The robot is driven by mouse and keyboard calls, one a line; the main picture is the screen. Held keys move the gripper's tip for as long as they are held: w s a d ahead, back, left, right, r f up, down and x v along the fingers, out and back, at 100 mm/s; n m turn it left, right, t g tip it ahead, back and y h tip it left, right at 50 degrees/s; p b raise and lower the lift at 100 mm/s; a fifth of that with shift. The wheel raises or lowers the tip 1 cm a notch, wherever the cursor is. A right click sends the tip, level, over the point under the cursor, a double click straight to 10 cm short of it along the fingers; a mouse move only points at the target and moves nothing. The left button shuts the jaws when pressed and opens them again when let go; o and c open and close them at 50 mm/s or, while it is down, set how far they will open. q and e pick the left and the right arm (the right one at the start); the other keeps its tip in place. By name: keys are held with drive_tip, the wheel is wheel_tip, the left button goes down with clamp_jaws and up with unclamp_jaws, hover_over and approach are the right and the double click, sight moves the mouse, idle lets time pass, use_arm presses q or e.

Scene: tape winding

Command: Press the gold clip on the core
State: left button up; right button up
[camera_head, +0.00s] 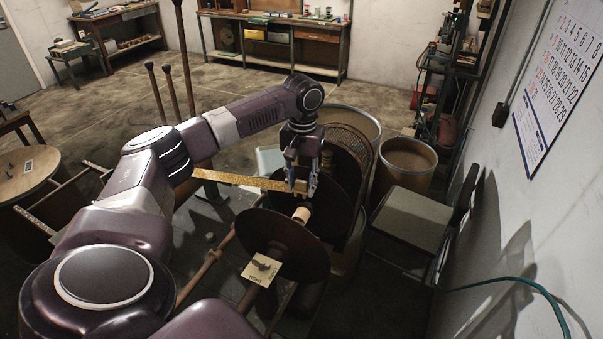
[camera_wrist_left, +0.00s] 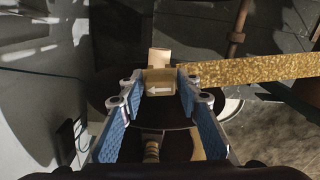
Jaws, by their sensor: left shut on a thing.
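The gold clip (camera_wrist_left: 159,83), with a white arrow on its face, sits between the blue-padded fingers of my left gripper (camera_wrist_left: 159,78). In the head view my left gripper (camera_head: 302,183) is shut on it, just above the pale wooden core (camera_head: 302,214). A gold textured tape (camera_head: 240,180) runs from the clip to the left; in the left wrist view the tape (camera_wrist_left: 250,72) runs to the right. The core lies between two dark discs, the near one (camera_head: 280,245) and the far one (camera_head: 335,190). Whether the clip touches the core, I cannot tell. My right gripper is not in view.
A paper note (camera_head: 261,267) is on the near disc's face. A wooden barrel (camera_head: 404,165) and a grey box (camera_head: 411,218) stand to the right. A round wooden table top (camera_head: 28,172) is at the left. Upright poles (camera_head: 187,60) stand behind my left arm.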

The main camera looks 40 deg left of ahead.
sight(301, 212)
use_arm(q)
drive_tip(key=shift+f, duration=2.95)
drive_tip(key=shift+f, duration=0.55)
drive_tip(key=shift+r, duration=0.1)
drive_tip(key=shift+r, duration=6.95)
